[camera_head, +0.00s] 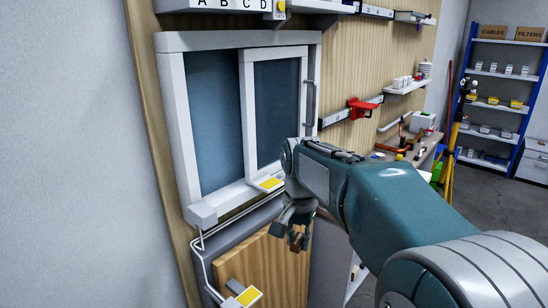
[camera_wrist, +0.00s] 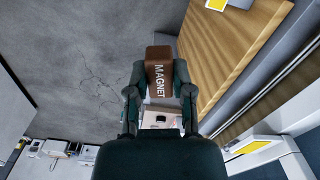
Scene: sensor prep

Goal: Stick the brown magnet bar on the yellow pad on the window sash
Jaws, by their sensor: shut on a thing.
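The brown magnet bar (camera_wrist: 158,70), lettered MAGNET, is held between the two fingers of my gripper (camera_wrist: 160,92) in the wrist view. In the head view my gripper (camera_head: 294,226) hangs in front of the wooden door, with the bar (camera_head: 297,242) at its lower end. A yellow pad (camera_head: 270,183) lies at the bottom of the window's right sash (camera_head: 250,120), above and left of the bar. The bar is apart from it. In the wrist view a yellow pad (camera_wrist: 252,147) on a white frame shows at lower right.
A second yellow pad (camera_head: 248,296) sits on the wooden door (camera_head: 262,262) below the window. A white cable (camera_head: 203,262) runs down at left. A bench (camera_head: 425,148) with tools, a yellow tripod (camera_head: 455,135) and blue shelves (camera_head: 500,90) stand at right.

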